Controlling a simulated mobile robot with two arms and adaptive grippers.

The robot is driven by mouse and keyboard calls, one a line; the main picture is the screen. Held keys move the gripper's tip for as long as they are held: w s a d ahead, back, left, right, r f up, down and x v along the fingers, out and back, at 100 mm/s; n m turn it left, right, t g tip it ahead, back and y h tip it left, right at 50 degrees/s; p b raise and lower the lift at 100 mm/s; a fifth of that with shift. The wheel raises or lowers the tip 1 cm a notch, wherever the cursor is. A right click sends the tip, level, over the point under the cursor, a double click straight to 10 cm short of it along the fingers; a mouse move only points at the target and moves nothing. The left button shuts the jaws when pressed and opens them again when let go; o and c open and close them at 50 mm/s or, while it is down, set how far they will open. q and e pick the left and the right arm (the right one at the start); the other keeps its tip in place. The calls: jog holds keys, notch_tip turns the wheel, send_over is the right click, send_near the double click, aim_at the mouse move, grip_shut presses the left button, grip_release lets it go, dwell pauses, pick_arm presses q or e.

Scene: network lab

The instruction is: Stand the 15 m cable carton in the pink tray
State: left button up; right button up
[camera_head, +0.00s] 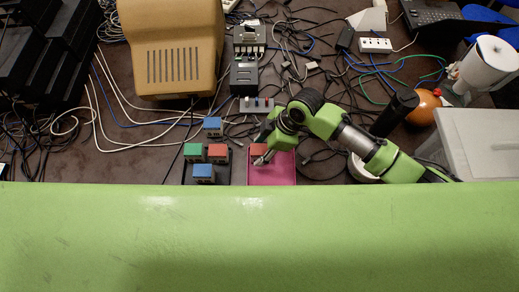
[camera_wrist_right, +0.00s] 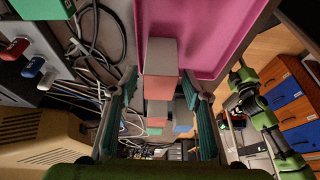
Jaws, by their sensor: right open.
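The pink tray (camera_head: 284,178) lies on the table just beyond the green edge. A red-topped carton (camera_head: 258,149) is at its far left part, beside my right gripper (camera_head: 264,158). I cannot read a length on any carton, nor tell whether this one rests fully on the tray floor. My left gripper is not in view.
Left of the tray, a green carton (camera_head: 193,150), a red carton (camera_head: 217,152) and a blue carton (camera_head: 203,172) stand close together. Another blue carton (camera_head: 212,125) stands behind them. Loose cables, a tan monitor (camera_head: 172,50) and an orange ball-like object (camera_head: 423,108) crowd the table.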

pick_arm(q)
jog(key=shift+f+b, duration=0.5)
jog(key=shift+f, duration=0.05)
pick_arm(e)
jog(key=v, duration=1)
jog(key=shift+d+r, duration=0.2)
jog(key=shift+r, duration=0.1)
